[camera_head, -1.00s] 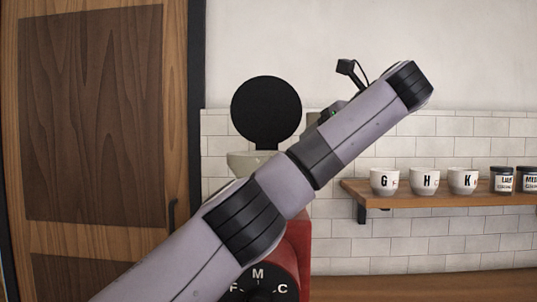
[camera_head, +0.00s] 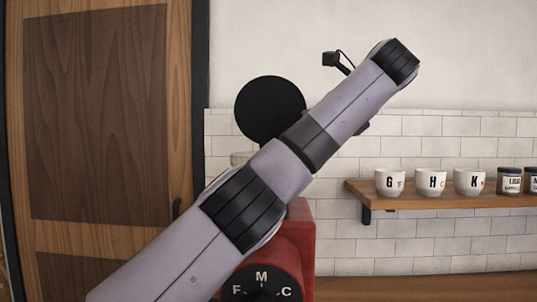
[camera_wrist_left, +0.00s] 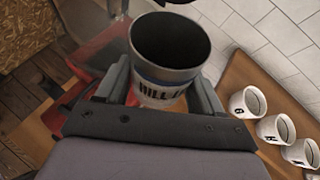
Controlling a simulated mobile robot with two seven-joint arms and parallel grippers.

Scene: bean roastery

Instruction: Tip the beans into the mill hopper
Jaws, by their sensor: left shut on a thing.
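My left gripper (camera_wrist_left: 162,76) is shut on a canister (camera_wrist_left: 160,95) with a blue band and dark lettering, seen in the left wrist view. The canister's open mouth faces the wrist camera and its inside is dark; I cannot tell whether beans are in it. In the head view my left arm hides the gripper and canister. The red mill (camera_head: 298,246) stands behind the arm, with a black dial marked F, M, C. A bit of its pale hopper (camera_head: 240,158) shows beside the arm, below a round black lid (camera_head: 270,107). My right gripper is not in view.
A wooden shelf (camera_head: 372,190) at the right holds white lettered cups (camera_head: 430,183) and dark labelled jars (camera_head: 509,180). A wooden door (camera_head: 97,120) is at the left.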

